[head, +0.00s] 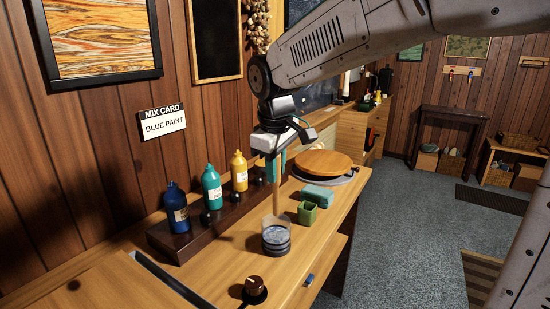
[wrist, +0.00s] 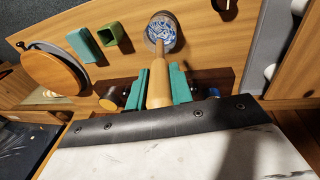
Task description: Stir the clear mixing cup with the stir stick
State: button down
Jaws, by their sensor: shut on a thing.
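The clear mixing cup (head: 276,246) stands on the wooden bench top, with dark bands around it and blue-and-white swirled contents. It also shows at the top of the wrist view (wrist: 171,30). My gripper (head: 276,172) is above the cup, its teal fingers shut on the wooden stir stick (head: 276,198). In the wrist view the stick (wrist: 158,86) runs between the fingers toward the cup. Its lower end overlaps the cup mouth in both views; how deep it reaches is hard to tell.
Blue (head: 176,208), teal (head: 211,187) and yellow (head: 239,171) bottles stand on a dark rack at the left. A green open container (head: 307,213), a teal block (head: 318,194) and a round wooden board (head: 322,163) are right of the cup. A knob (head: 255,288) sits in front. A wall card reads "BLUE PAINT" (head: 164,125).

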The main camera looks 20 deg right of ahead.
aim_at(275, 202)
jog(key=shift+s+a+f, duration=0.15)
jog(key=shift+s+f, duration=0.1)
jog(key=shift+f, duration=0.45)
jog(key=shift+w+d+f, duration=0.15)
jog(key=shift+w+f, duration=0.1)
jog(key=shift+f, duration=1.15)
jog(key=shift+w+d+f, duration=0.1)
jog(key=shift+w+f, duration=0.2)
jog(key=shift+f, duration=1.05)
jog(key=shift+w+d+f, duration=0.15)
jog(key=shift+w+f, duration=0.1)
jog(key=shift+f, duration=1.15)
jog(key=shift+w+a, duration=0.1)
